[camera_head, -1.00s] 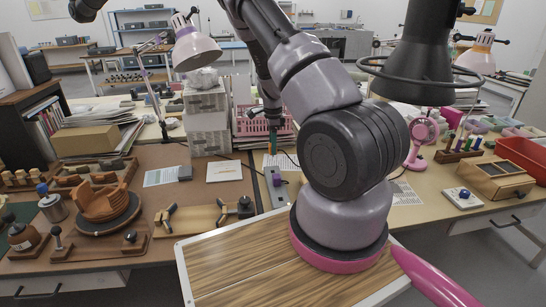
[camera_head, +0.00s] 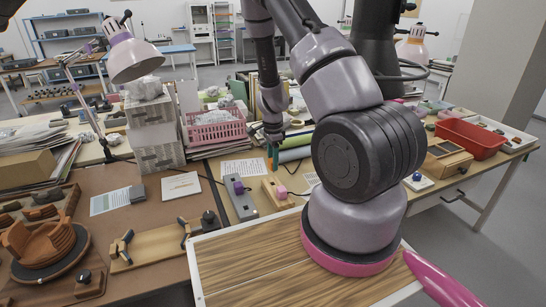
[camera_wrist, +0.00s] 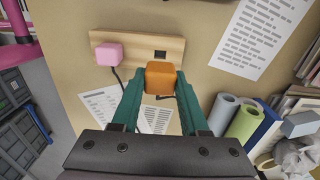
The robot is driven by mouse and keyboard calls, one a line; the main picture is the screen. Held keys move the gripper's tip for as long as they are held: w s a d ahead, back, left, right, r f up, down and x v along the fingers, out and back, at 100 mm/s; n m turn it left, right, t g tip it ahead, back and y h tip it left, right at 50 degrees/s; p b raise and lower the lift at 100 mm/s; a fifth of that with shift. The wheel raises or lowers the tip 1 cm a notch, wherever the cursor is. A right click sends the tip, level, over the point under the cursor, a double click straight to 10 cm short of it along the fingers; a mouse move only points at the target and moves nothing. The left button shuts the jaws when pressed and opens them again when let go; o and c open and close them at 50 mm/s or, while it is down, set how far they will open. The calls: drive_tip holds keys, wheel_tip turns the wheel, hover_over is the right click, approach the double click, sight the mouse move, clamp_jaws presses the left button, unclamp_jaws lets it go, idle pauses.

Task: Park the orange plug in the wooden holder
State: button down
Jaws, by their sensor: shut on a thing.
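My gripper (camera_wrist: 158,95) has green fingers and is shut on the orange plug (camera_wrist: 161,75) in the wrist view. The wooden holder (camera_wrist: 137,47) lies just beyond the plug. A pink plug (camera_wrist: 108,54) sits at its left end, and a dark opening (camera_wrist: 160,55) shows to the right, close above the orange plug in the picture. I cannot tell the height gap.
A grey power strip (camera_head: 241,203) with a purple plug lies left of the holder. A pink basket (camera_head: 214,132), blue and green rolls (camera_head: 297,142) and printed sheets (camera_head: 243,168) are nearby. A wooden clamp board (camera_head: 150,247) lies to the left.

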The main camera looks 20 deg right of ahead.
drive_tip(key=shift+f, duration=2.45)
drive_tip(key=shift+f, duration=0.9)
drive_tip(key=shift+c, duration=1.7)
unclamp_jaws()
drive_tip(key=o, duration=0.3)
drive_tip(key=shift+o, duration=0.2)
drive_tip(key=shift+r, duration=4)
